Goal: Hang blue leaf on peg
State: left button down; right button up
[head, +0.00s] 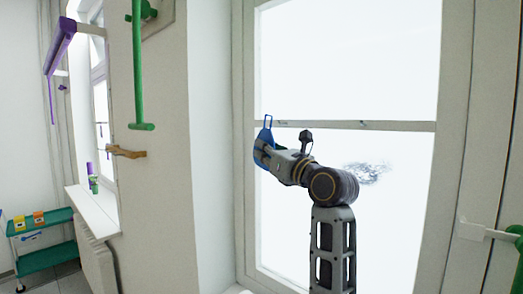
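The blue leaf (268,132) is at the tip of my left gripper (263,152), in front of the window. A thin loop stands up at its top, and the gripper hides part of the leaf. The gripper looks shut on it. A brown wooden peg (126,152) sticks out from the wall pier to the left, well apart from the leaf. Nothing hangs on this peg in view. My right gripper is not in view.
A green bar (138,70) is on the wall above the wooden peg. A purple roller-like thing (60,45) is at the upper left. A green cart (45,258) stands at the lower left, near a radiator (95,262). A white handle (482,231) juts out at the right.

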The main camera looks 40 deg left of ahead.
pick_arm(q)
jog(key=w+f, duration=0.1)
jog(key=w, duration=0.5)
jog(key=shift+w+a+f+p, duration=0.15)
jog(key=shift+w+a+p, duration=0.1)
jog(key=shift+a+p, duration=0.1)
dwell(1.0)
dwell(0.7)
jog(key=c, duration=1.6)
grip_release()
jog(key=shift+o, duration=0.2)
jog(key=shift+d, duration=0.1)
